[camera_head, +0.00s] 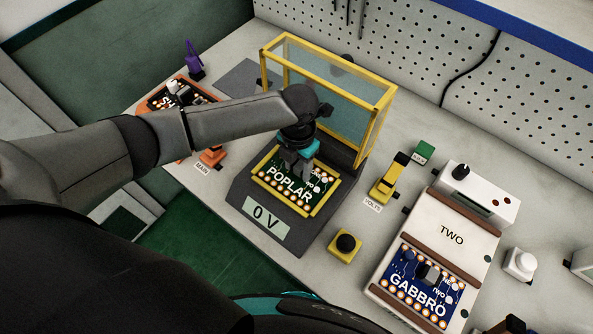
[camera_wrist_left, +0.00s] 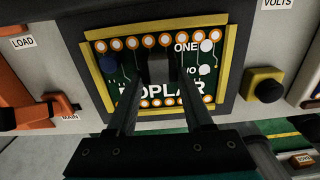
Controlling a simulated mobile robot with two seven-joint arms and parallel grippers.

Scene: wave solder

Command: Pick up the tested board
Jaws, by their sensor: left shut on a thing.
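The green board marked POPLAR (camera_head: 292,190) lies in a yellow frame on a dark tester (camera_head: 290,232), whose display (camera_head: 266,217) reads 0 V. The board also shows in the left wrist view (camera_wrist_left: 190,87), with a dark block (camera_wrist_left: 159,68) standing on it. My left gripper (camera_head: 297,163) is over the far part of the board, and its fingers (camera_wrist_left: 158,80) are shut on that block. The board appears still seated in the frame. The fingers and arm hide part of it. My right gripper is not visible.
A yellow-framed clear cover (camera_head: 377,110) stands open behind the board. The white TWO unit (camera_head: 452,236) with the blue GABBRO board (camera_head: 418,282) is at right. A yellow VOLTS lever (camera_head: 390,180), a yellow-based black button (camera_head: 345,245) and an orange MAIN switch (camera_head: 211,157) stand near the tester.

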